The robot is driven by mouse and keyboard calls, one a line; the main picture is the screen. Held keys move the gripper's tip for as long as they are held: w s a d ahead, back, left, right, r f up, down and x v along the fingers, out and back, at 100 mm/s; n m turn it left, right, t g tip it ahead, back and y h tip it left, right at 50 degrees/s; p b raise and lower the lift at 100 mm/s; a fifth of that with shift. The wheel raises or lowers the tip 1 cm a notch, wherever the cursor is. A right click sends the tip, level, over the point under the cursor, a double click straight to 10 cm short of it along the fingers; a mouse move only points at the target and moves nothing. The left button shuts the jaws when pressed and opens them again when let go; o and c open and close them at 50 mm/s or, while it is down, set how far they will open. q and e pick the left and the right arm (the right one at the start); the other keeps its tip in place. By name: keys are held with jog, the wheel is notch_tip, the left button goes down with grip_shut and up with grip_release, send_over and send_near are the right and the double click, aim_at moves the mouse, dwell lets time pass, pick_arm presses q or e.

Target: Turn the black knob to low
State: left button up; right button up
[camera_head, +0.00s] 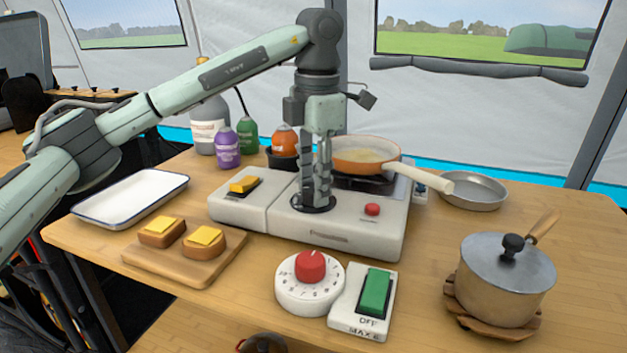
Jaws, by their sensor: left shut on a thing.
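The black knob (325,208) is on the top of the white camp stove (350,235), left of its red button. My left gripper (315,196) points straight down and is shut on the knob. The fingers cover most of the knob, so its pointer and setting are hidden. My right gripper is not in view.
An orange pan (362,147) sits on the burner, its handle reaching out to the right. A timer with a red dial (310,268) and a green switch box (372,300) stand in front of the stove. A lidded pot (505,280) is at the right. Bread on a board (190,262) is at the left.

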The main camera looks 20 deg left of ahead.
pick_arm(q)
jog(key=shift+n, duration=2.2)
jog(key=o, duration=1.2)
jog(key=shift+c, duration=0.2)
notch_tip(320, 180, up, 12)
jog(key=shift+d, duration=0.3)
jog(key=shift+s+f, duration=0.1)
jog(key=shift+s, duration=0.05)
